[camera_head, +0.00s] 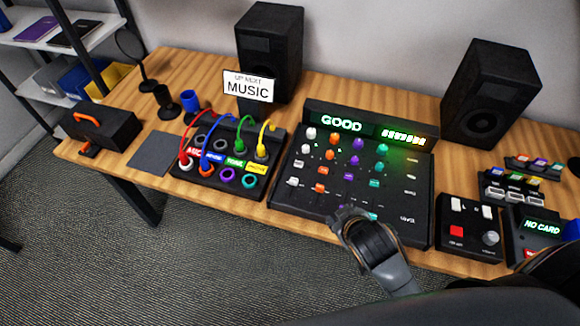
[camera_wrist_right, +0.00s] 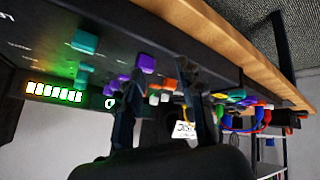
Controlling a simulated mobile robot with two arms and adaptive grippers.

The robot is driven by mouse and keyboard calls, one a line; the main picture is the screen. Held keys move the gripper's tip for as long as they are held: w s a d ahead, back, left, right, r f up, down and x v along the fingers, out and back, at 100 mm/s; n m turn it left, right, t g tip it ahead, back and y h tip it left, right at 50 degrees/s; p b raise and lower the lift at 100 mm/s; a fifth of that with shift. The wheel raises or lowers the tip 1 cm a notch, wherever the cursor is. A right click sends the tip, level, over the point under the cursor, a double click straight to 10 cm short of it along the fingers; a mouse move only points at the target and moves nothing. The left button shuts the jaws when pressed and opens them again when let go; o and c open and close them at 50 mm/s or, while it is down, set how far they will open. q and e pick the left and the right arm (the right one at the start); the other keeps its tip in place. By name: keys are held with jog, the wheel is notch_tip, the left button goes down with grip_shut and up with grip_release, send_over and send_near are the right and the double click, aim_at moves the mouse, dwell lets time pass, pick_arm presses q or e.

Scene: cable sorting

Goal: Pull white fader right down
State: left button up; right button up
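A small black box (camera_head: 470,240) at the right of the table has two white faders on its top. The right white fader (camera_head: 487,212) sits beside the left white fader (camera_head: 457,204), both near the box's back edge. My right gripper (camera_head: 350,215) is over the front edge of the mixer (camera_head: 410,215), left of the small box and away from its faders. In the right wrist view its two fingers (camera_wrist_right: 165,105) stand apart with nothing seen held between them. The small box is not seen in the wrist view. My left gripper is not in view.
The mixer carries colored knobs and a lit "GOOD" display (camera_head: 342,124). A patch box (camera_head: 225,180) with plugged cables stands left of it. A "NO CARD" device (camera_head: 540,226) is close right of the small box. Small switch blocks (camera_head: 512,188) lie behind. Two speakers stand at the back.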

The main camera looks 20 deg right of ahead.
jog(key=w+a+r+n+t+y, duration=0.1)
jog(key=w+a+r+n+t, duration=0.1)
jog(key=w+r+n+t, duration=0.45)
jog(key=w+a+r+n+t+y, duration=0.1)
jog(key=w+a+r+n+t, duration=0.15)
jog(key=w+r, duration=0.75)
jog(key=s+a+r+n+g+y, duration=0.4)
jog(key=a+r+n+y, duration=1)
jog(key=n, duration=0.6)
jog(key=n+g+h, duration=1)
jog(key=n+h, duration=0.1)
jog(key=n, duration=0.4)
send_near(294, 180)
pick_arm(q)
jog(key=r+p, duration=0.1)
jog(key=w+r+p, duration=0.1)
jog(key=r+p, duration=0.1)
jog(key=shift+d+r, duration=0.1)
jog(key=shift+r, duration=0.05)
pick_arm(e)
jog(key=x, duration=0.8)
jog(key=shift+w+f, duration=0.1)
jog(key=shift+f, duration=0.15)
